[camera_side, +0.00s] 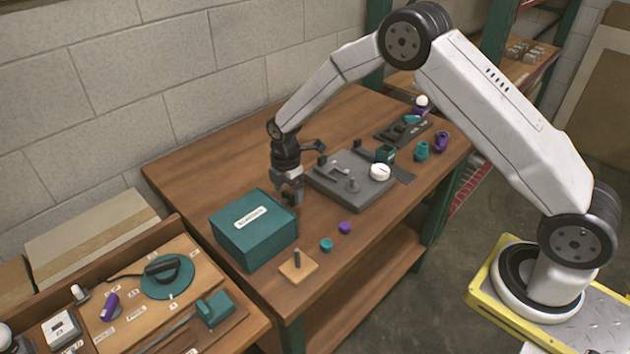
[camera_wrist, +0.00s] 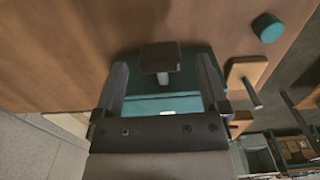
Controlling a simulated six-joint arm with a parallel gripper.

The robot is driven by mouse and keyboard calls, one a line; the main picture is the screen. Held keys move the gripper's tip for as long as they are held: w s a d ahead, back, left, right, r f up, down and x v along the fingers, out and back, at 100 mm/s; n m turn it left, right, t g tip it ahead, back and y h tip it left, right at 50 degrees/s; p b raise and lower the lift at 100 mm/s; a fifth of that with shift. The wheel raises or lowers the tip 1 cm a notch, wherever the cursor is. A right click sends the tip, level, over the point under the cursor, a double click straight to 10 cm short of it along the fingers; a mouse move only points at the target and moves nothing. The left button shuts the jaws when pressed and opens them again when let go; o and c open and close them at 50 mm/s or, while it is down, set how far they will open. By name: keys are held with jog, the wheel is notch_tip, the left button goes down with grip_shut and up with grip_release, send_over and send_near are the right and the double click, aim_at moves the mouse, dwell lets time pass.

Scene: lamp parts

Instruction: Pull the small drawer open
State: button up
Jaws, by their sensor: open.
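The small drawer unit is a teal box (camera_side: 254,228) with a white label, near the left end of the wooden table. In the wrist view its teal surface (camera_wrist: 140,105) shows between my fingers. A dark square knob (camera_wrist: 160,56) on a short grey stem stands out from it. My gripper (camera_side: 290,196) is at the box's back right side, pointing down. In the wrist view my gripper (camera_wrist: 162,63) is open, one finger on each side of the knob, with gaps showing. The knob is hidden in the side view. I cannot tell whether the drawer is fully closed.
A wooden block with a peg (camera_side: 297,265), a teal cap (camera_side: 326,244) and a purple cap (camera_side: 345,228) stand near the front edge. A grey fixture plate (camera_side: 352,180) lies right of my gripper. A lower bench (camera_side: 150,300) with parts adjoins at left.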

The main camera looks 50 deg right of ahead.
jog(key=shift+f, duration=0.95)
grip_shut()
